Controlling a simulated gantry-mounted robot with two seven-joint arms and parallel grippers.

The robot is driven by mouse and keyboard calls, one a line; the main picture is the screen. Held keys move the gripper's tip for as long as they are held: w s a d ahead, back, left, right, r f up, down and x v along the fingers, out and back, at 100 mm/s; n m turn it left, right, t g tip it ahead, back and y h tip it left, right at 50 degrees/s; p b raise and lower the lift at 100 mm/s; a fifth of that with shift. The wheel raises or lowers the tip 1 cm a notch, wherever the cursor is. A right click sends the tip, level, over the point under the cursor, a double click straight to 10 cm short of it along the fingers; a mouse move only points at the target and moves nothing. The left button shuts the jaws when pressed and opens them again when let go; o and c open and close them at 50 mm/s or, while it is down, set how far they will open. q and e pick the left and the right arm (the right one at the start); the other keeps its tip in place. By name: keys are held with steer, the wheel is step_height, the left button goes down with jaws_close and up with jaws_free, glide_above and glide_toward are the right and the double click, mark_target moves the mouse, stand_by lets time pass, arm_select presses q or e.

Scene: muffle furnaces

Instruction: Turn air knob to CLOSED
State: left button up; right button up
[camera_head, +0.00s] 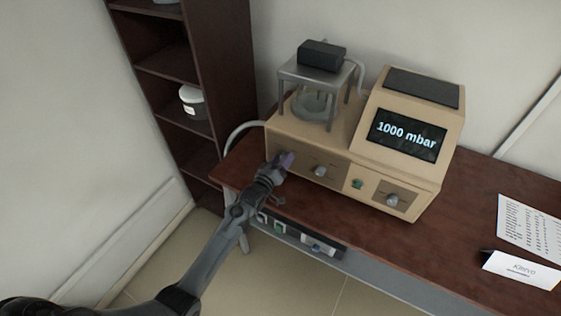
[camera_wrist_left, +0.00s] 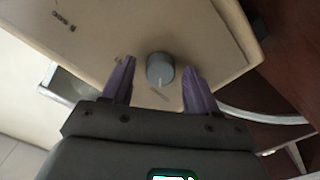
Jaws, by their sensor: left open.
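The beige vacuum device (camera_head: 315,140) stands on the brown table and its screen reads "1000 mbar". Its front has a middle knob (camera_head: 320,171) and a right knob (camera_head: 392,200). My left gripper (camera_head: 284,162) is at the left end of this front, and it hides what lies behind it in the head view. In the left wrist view, a grey round knob (camera_wrist_left: 160,68) with a pale pointer line sits between the two open purple fingers (camera_wrist_left: 158,85), with a gap on each side. The lettering around this knob is too small to read. My right gripper is not in view.
A green button (camera_head: 357,184) sits between the middle and right knobs. A metal stand (camera_head: 317,72) with a black box is on top of the device. A power strip (camera_head: 300,238) runs under the table edge. A dark shelf (camera_head: 232,60) stands behind left.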

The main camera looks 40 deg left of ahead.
arm_select(q)
steer(key=shift+s, duration=0.1)
steer(key=s+d, duration=0.2)
steer(key=s, duration=0.8)
steer(key=shift+s+p, duration=0.2)
steer(key=shift+p, duration=0.25)
